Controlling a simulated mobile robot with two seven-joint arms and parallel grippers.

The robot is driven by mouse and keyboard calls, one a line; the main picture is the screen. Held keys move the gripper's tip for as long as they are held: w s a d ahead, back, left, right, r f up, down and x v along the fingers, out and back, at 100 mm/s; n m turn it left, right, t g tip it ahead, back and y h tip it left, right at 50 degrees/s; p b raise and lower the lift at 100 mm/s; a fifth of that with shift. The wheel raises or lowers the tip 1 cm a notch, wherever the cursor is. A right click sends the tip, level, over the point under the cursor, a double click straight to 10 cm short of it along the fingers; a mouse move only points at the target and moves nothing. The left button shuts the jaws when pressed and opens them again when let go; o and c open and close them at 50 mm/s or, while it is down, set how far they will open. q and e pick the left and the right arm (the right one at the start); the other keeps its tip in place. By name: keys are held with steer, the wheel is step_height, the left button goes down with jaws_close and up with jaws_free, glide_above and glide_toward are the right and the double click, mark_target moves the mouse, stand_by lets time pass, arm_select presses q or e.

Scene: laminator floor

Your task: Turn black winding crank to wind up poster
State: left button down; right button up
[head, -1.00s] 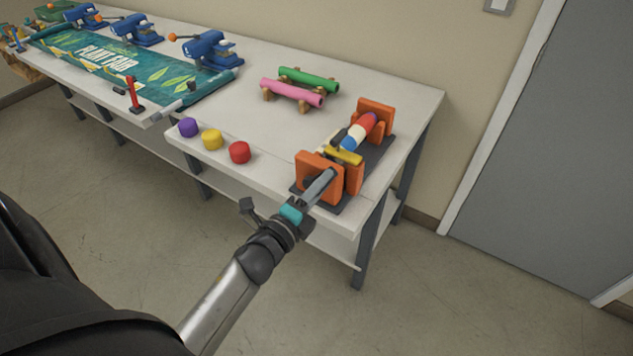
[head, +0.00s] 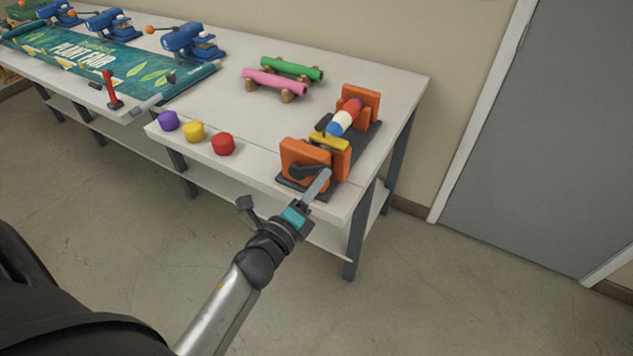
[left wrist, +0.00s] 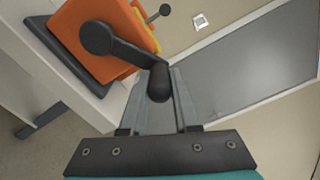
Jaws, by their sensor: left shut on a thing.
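The black winding crank (head: 303,171) sits on the front face of the orange winder (head: 304,152) at the table's near right corner. In the left wrist view the crank's round hub (left wrist: 97,38) is at upper left, and its arm runs right to a dark knob (left wrist: 158,84). My left gripper (head: 325,175) is shut on this knob, with one finger on each side. A striped red, white and blue roll (head: 344,119) lies in the winder. The teal Plant Fair poster (head: 100,62) lies flat on the table at the far left. My right gripper is out of view.
Purple (head: 168,121), yellow (head: 194,132) and red (head: 223,144) round pieces line the front edge. Pink (head: 274,82) and green (head: 291,68) rolls rest on wooden stands. Blue devices (head: 191,42) stand behind the poster. A grey door (head: 550,140) is at right, with open floor before it.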

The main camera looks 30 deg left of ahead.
arm_select(q)
steer(key=shift+f, duration=0.15)
steer(key=c, duration=0.6)
jaws_free()
steer(key=shift+c, duration=0.2)
steer(key=s+b, duration=0.1)
steer(key=s, duration=1.4)
steer(key=shift+a, duration=0.25)
steer(key=shift+s, duration=0.1)
steer(key=s+d+f+n+g, duration=0.2)
steer(key=f+n+g, duration=0.15)
steer(key=f, duration=0.65)
steer(key=s+d+f+n+g, duration=0.1)
steer(key=s+f+n+g, duration=0.1)
steer(key=f+n, duration=0.5)
steer(key=s+d+f+n+g, duration=0.1)
steer(key=d+f+n+g, duration=0.15)
steer(key=f, duration=0.95)
steer(key=s+a+f+n+g, duration=0.1)
steer(key=s+f+n+g, duration=0.3)
steer(key=s+f, duration=0.3)
steer(key=s+f+n+g, duration=0.4)
steer(key=s+f, duration=0.3)
steer(key=s, duration=0.6)
steer(key=shift+a+f+g+y, duration=0.3)
steer(key=shift+a+f+g, duration=0.1)
steer(key=shift+g, duration=0.1)
